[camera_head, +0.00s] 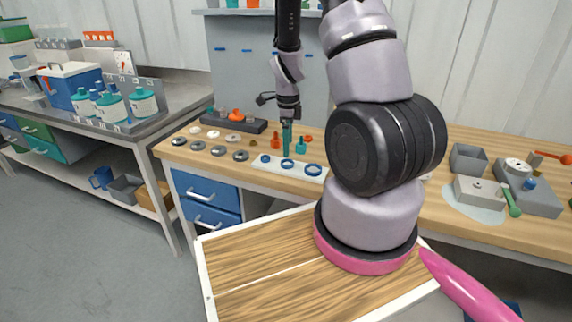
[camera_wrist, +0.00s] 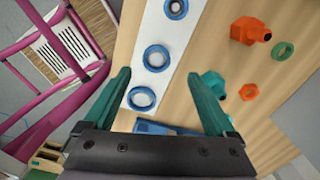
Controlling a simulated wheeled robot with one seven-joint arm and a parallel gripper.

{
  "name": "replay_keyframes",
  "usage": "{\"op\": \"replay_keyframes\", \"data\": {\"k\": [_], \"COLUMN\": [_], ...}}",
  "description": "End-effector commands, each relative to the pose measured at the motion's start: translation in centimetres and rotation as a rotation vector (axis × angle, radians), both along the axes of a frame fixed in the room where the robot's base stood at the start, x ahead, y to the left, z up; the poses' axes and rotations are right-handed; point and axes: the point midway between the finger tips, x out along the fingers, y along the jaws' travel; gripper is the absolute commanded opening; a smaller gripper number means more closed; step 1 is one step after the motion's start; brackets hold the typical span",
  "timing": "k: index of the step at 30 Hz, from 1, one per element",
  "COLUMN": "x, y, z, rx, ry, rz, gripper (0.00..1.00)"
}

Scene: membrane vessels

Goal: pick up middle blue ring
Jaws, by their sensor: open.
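Three blue rings lie flat in a row on a white strip (camera_head: 246,161) on the wooden bench. The middle blue ring (camera_head: 287,168) shows in the wrist view (camera_wrist: 156,70), just beyond my fingertips and roughly centred between them. Another blue ring (camera_wrist: 141,108) lies closer to my palm, between the fingers in that view. The third blue ring (camera_wrist: 176,17) is at the top edge. My gripper (camera_wrist: 160,74) has teal fingers spread wide apart, with nothing between them. In the head view my gripper (camera_head: 287,142) points down above the strip, close to the middle ring.
Orange fittings (camera_wrist: 250,30), teal fittings (camera_wrist: 214,82) and a green ring (camera_wrist: 283,51) lie right of the strip in the wrist view. Grey washers (camera_head: 219,150) lie left of it in the head view. A dark block (camera_head: 234,121) stands behind.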

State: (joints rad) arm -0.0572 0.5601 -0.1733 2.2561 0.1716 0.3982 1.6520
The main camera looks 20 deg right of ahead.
Motion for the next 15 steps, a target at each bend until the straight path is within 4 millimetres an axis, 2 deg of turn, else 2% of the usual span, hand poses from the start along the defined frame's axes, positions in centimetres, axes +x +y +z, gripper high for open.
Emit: {"op": "replay_keyframes", "data": {"k": [5, 12, 15], "x": [-0.2, -0.4, -0.4], "y": [0.1, 0.4, 0.5], "z": [-1.4, -4.9, -5.6], "rx": [0.001, 0.001, 0.001], "ry": [0.002, 0.004, 0.000], "rz": [0.000, -0.001, 0.002], "gripper": [0.91, 0.91, 0.91]}}
